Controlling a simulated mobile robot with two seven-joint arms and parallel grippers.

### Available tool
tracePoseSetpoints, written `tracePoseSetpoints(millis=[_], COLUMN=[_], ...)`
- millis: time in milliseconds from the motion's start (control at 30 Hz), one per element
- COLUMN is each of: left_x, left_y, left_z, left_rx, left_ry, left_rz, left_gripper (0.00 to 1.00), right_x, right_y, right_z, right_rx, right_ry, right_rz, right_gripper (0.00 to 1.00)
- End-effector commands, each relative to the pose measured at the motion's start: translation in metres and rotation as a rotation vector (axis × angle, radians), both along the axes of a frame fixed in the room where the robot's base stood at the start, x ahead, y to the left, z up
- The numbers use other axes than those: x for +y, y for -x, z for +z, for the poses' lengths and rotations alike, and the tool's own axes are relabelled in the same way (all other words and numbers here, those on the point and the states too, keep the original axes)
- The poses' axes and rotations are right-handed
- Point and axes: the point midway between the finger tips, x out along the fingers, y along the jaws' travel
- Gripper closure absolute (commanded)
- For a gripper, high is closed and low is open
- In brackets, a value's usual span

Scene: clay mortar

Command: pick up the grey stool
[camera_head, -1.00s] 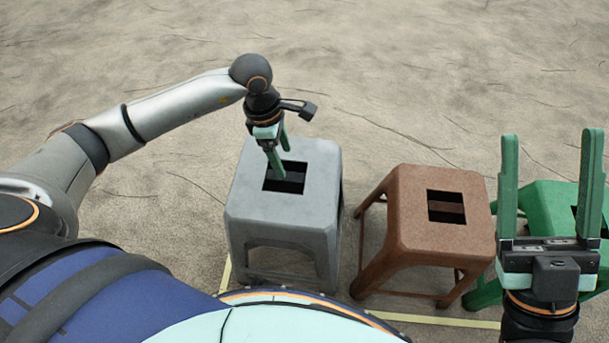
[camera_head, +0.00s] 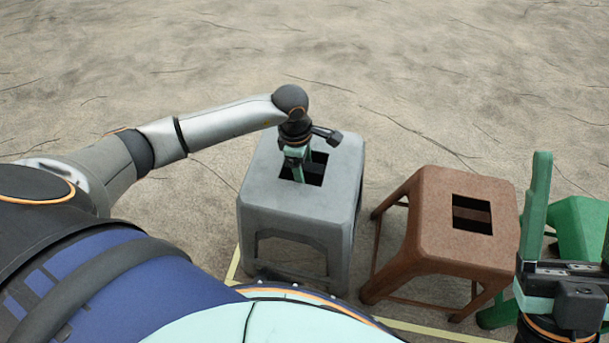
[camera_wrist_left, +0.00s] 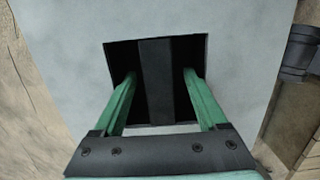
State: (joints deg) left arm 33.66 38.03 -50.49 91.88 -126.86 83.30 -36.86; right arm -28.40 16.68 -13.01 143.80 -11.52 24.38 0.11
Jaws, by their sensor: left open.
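The grey stool (camera_head: 300,205) stands upright on the ground in the middle of the head view. Its flat seat has a square opening crossed by a dark bar (camera_wrist_left: 157,65). My left gripper (camera_head: 298,175) points down at this opening. In the left wrist view its green fingers (camera_wrist_left: 160,82) are open, one on each side of the bar, with nothing clamped. The fingertips appear to reach into the opening; how deep I cannot tell. My right gripper (camera_head: 572,220) is open and upright at the right edge, partly cut off and away from the grey stool.
A brown stool (camera_head: 430,225) stands close to the right of the grey one, with a narrow gap between. A green stool (camera_head: 580,228) is farther right, partly behind my right gripper. A yellow line (camera_head: 440,331) runs along the ground in front. The sandy ground behind is clear.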

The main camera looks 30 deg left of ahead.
Motion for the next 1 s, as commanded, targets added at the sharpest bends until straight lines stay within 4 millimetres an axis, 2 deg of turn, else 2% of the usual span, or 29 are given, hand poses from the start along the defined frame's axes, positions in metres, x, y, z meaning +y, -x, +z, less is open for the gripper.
tracePoseSetpoints(millis=[67,267,900,933,1000], left_x=[-0.0009,-0.0008,-0.0006,-0.0006,-0.0006], left_y=[-0.0006,-0.0008,-0.0007,-0.0007,-0.0007], left_z=[-0.0069,-0.0059,-0.0056,-0.0056,-0.0056], left_rx=[-0.002,-0.003,-0.002,-0.002,-0.002], left_ry=[0.0,0.0,0.0,0.0,0.0], left_rz=[0.0,0.0,0.0,0.0,0.0], left_gripper=[0.25,0.25,0.97,1.0,1.0], right_x=[0.0006,0.002,0.0022,0.0022,0.0021], right_y=[-0.0001,0.0005,0.0004,0.0004,0.0003], right_z=[-0.0034,-0.0025,-0.0027,-0.0027,-0.0026], right_rx=[0.002,0.004,0.004,0.004,0.004], right_ry=[-0.003,-0.002,0.001,0.001,0.001], right_rz=[0.005,0.01,0.009,0.009,0.009], right_gripper=[0.3,0.3,0.3,0.3,0.3])
